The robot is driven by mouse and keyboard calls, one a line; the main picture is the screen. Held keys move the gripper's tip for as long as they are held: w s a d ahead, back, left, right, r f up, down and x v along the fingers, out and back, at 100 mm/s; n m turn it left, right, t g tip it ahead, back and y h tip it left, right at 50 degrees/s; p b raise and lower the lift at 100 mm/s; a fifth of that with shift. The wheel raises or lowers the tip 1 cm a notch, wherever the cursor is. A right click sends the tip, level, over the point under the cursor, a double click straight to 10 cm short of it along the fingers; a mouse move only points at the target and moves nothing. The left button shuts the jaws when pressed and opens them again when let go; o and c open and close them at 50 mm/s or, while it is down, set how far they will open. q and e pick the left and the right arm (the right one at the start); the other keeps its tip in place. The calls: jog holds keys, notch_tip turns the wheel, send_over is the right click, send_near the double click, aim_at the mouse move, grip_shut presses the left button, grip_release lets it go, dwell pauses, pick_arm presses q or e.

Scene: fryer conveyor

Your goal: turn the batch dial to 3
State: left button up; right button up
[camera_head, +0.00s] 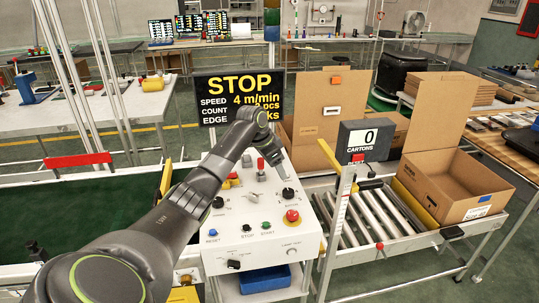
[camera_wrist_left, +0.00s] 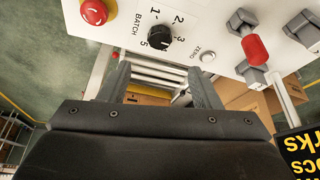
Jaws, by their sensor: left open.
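The batch dial (camera_wrist_left: 160,37) is a round black knob on the white control panel (camera_head: 262,240), with numbers 1 to 5 around it in the left wrist view. I cannot clearly read which number its mark points to. It also shows in the head view (camera_head: 288,194), on the panel's right side. My left gripper (camera_wrist_left: 163,78) is open, its two fingers apart and empty in the left wrist view. The dial lies beyond the gap between the fingertips, with no contact visible. In the head view my left arm hides part of the panel. My right gripper is out of view.
A red emergency button (camera_wrist_left: 95,11) is beside the dial, with a ZERO button (camera_wrist_left: 208,57) on the other side. A red-handled lever (camera_wrist_left: 254,48) stands up from the panel. A black STOP display (camera_head: 238,95) rises behind; open cartons (camera_head: 455,190) stand right.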

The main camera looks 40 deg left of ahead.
pick_arm(q)
jog(key=v, duration=0.5)
jog(key=shift+s+a+r, duration=0.1)
jog(key=shift+s+r, duration=0.05)
jog(key=shift+r, duration=0.25)
jog(key=shift+f, duration=0.1)
